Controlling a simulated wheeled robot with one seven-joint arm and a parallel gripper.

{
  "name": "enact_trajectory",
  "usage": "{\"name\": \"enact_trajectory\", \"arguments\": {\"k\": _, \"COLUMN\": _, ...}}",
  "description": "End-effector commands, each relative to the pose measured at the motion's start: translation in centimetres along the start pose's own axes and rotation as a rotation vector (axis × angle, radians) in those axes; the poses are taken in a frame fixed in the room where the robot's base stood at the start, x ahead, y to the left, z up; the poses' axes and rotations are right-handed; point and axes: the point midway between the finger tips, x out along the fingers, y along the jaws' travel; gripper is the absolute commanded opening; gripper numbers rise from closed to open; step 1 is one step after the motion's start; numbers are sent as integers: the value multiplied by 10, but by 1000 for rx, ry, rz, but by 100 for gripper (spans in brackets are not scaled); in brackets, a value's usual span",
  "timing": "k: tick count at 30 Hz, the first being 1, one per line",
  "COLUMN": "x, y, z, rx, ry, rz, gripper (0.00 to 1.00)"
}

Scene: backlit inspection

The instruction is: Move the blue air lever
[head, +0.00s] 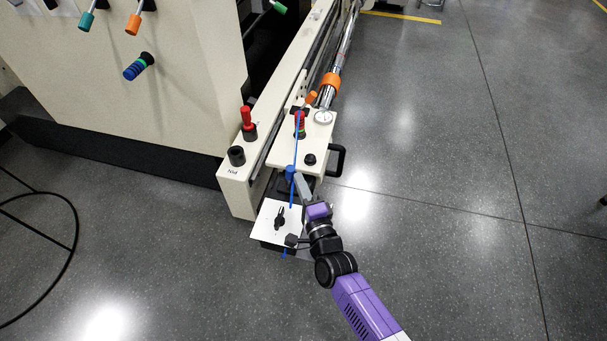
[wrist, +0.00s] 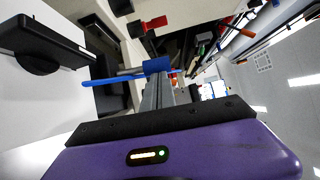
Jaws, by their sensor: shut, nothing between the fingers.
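The blue air lever (head: 290,173) has a blue knob low on the front end of the machine's rail, just behind a white plate. In the wrist view its knob (wrist: 156,65) shows right at the fingertips, with a blue bar running left from it. My gripper (head: 299,178) is shut and empty, its grey fingers just right of the knob in the head view. In the wrist view the fingertips (wrist: 158,80) overlap the knob's lower edge. I cannot tell whether they touch it.
The white plate (head: 270,216) with a black knob stands left of my wrist. A red-handled lever (head: 247,118) and a black knob (head: 236,155) stand on the rail. A gauge (head: 323,117) and a black handle (head: 339,160) lie beyond. The floor at right is clear.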

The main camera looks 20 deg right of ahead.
Motion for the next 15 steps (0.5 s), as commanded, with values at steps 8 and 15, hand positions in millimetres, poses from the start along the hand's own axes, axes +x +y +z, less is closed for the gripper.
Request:
{"name": "enact_trajectory", "arguments": {"k": 8, "x": 10, "y": -18, "z": 14, "rx": -153, "ry": -1, "rz": 104, "gripper": 0}}
{"name": "enact_trajectory", "arguments": {"k": 15, "x": 17, "y": -17, "z": 26, "rx": -281, "ry": -1, "rz": 191, "gripper": 0}}
